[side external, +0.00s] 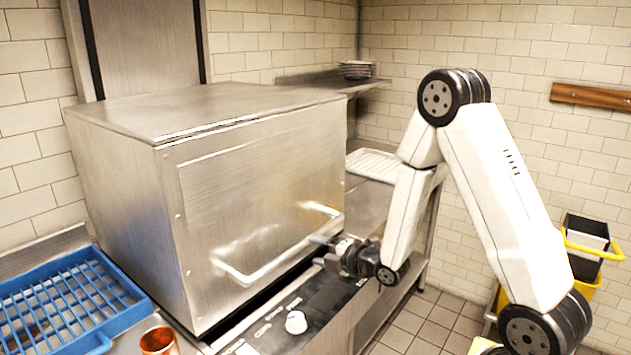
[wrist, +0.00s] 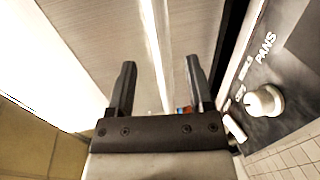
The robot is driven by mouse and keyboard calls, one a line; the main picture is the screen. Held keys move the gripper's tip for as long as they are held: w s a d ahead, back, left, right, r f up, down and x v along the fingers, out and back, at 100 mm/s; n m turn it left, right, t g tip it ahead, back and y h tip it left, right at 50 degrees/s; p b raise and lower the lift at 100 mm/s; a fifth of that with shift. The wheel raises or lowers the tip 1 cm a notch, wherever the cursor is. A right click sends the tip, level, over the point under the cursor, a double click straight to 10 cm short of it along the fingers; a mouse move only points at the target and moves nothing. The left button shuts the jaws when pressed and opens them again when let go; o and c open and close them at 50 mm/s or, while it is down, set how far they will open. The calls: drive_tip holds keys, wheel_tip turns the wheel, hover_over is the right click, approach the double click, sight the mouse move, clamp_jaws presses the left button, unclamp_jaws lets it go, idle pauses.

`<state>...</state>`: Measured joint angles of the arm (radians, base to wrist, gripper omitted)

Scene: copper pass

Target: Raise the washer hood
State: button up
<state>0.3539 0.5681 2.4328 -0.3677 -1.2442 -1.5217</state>
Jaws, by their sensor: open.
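The washer hood (side external: 250,180) is a large brushed-steel box, down over the counter machine, with a thin dark gap along its lower front edge. Its bar handle (side external: 262,273) runs low across the front face. My gripper (side external: 322,246) is at the right part of this handle, its fingers pointing towards the hood. In the wrist view my gripper (wrist: 160,85) has its two dark fingers wide apart. A bright strip (wrist: 152,45) runs between them, in line with the handle; I cannot tell whether either finger touches it.
A control panel with a white knob (side external: 296,322) lies below the hood front. A blue rack (side external: 125,318) and a copper-coloured cup (side external: 158,341) stand at the left. A shelf with stacked plates (side external: 356,69) is behind. A yellow bucket cart (side external: 585,290) is at the right.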

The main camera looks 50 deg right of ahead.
sight(304, 247)
drive_tip(key=shift+w+f, duration=0.25)
drive_tip(key=shift+w, duration=1)
drive_tip(key=shift+w+f, duration=0.3)
drive_tip(key=shift+w, duration=0.95)
drive_tip(key=shift+w+f, duration=0.25)
drive_tip(key=shift+w, duration=1)
clamp_jaws()
